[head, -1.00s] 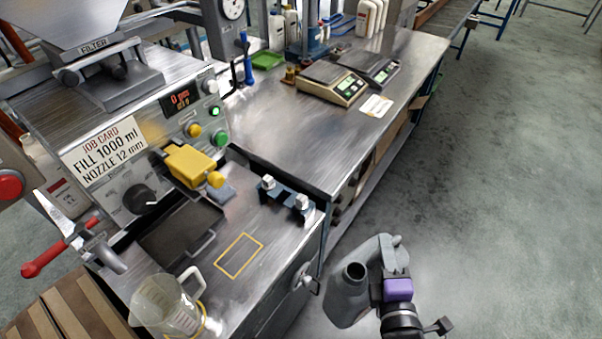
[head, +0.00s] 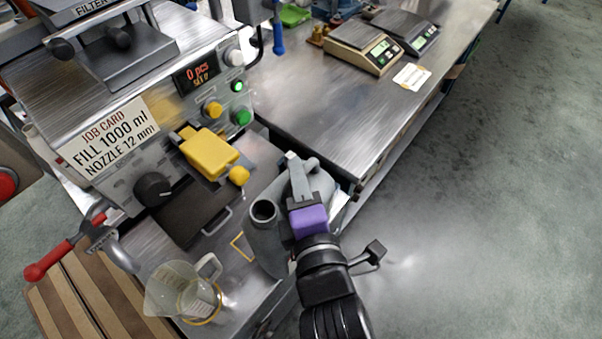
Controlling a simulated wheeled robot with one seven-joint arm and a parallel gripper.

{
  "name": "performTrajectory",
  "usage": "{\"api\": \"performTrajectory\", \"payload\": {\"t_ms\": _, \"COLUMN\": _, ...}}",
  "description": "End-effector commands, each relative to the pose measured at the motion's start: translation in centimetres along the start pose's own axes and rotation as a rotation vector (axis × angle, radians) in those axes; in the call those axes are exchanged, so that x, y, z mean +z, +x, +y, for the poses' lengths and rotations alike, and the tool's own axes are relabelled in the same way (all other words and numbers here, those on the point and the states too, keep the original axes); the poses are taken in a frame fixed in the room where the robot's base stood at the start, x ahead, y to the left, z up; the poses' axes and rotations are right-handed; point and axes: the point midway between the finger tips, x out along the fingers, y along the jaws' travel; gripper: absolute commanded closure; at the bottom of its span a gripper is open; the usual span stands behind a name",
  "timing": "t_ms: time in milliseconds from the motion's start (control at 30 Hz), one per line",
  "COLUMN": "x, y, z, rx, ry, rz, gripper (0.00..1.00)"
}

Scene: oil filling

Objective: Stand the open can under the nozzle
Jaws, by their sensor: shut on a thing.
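The open can (head: 268,246) is grey with a dark round mouth and a handle. My gripper (head: 303,196) is shut on the can, at its handle side. The can is over the right part of the filling bench, hiding most of the yellow outlined square (head: 240,248). I cannot tell whether its base touches the bench. The yellow block (head: 208,154) on the filling machine's front is to the can's upper left, above the dark drip tray (head: 190,212). The nozzle opening itself cannot be made out. The can's mouth is to the right of the tray.
A clear measuring jug (head: 180,292) stands at the bench's near edge, left of the can. The machine panel carries a job card (head: 108,135). Scales (head: 362,47) stand on the far bench.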

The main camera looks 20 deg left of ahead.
Motion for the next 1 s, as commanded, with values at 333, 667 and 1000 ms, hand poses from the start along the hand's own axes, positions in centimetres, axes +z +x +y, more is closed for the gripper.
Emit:
{"api": "performTrajectory", "payload": {"t_ms": 333, "x": -1.4, "y": 1.6, "z": -1.9, "rx": 0.003, "ry": 0.0, "rz": 0.002, "gripper": 1.0}}
{"api": "performTrajectory", "payload": {"t_ms": 667, "x": -2.5, "y": 3.1, "z": -2.8, "rx": 0.004, "ry": 0.001, "rz": 0.001, "gripper": 1.0}}
{"api": "performTrajectory", "payload": {"t_ms": 1000, "x": -4.0, "y": 5.0, "z": -2.3, "rx": 0.004, "ry": 0.0, "rz": 0.001, "gripper": 1.0}}
